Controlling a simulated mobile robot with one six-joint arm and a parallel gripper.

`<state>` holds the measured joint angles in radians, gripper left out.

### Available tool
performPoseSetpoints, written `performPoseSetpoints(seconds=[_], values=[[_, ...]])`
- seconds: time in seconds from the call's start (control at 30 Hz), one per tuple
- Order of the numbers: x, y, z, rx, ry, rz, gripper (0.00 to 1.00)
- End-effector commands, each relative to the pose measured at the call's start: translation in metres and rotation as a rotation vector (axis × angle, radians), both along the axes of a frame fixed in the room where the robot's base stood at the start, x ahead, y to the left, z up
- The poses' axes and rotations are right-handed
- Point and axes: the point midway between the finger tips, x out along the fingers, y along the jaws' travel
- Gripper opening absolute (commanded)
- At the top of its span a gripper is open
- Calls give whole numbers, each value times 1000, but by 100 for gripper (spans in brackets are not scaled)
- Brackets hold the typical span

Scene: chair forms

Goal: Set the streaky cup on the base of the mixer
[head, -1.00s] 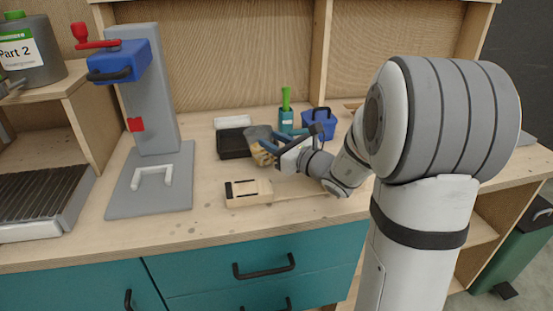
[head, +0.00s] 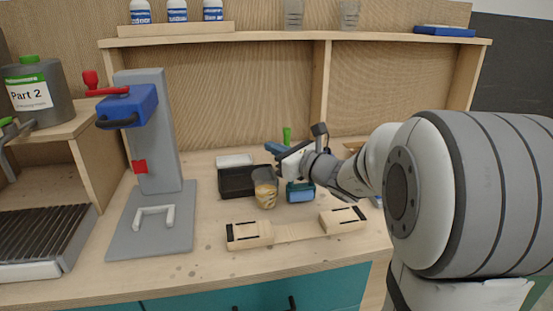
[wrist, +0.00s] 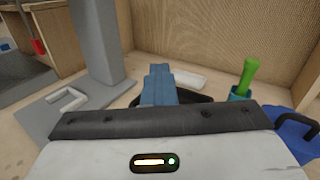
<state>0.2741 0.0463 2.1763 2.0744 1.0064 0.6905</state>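The streaky cup (head: 265,188) stands upright on the wooden worktop, clear above with yellowish streaks below, in front of the black tray. The mixer (head: 155,135) stands to its left: a grey column, a blue head and a flat grey base (head: 125,235). A white U-shaped bracket lies on the base, with no cup there. My gripper (head: 278,149) is above and slightly behind the cup in the head view, apart from it. Its blue fingers show in the wrist view (wrist: 158,84) overlapping in one column, so their opening is unclear. The cup is not visible in the wrist view.
A black tray (head: 238,181) and a white block (head: 234,160) lie behind the cup. A teal-blue container (head: 300,191) is close on its right. A pale wooden piece with black-marked ends (head: 295,232) lies in front. The worktop between cup and mixer base is mostly clear.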

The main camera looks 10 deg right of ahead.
Motion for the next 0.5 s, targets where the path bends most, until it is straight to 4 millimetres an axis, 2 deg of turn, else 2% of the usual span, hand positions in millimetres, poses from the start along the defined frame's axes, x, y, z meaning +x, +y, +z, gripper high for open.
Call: performPoseSetpoints(seconds=[0.23, 0.5], values=[[0, 0, 0, 1, 1, 0, 0], [0, 0, 0, 1, 1, 0, 22]])
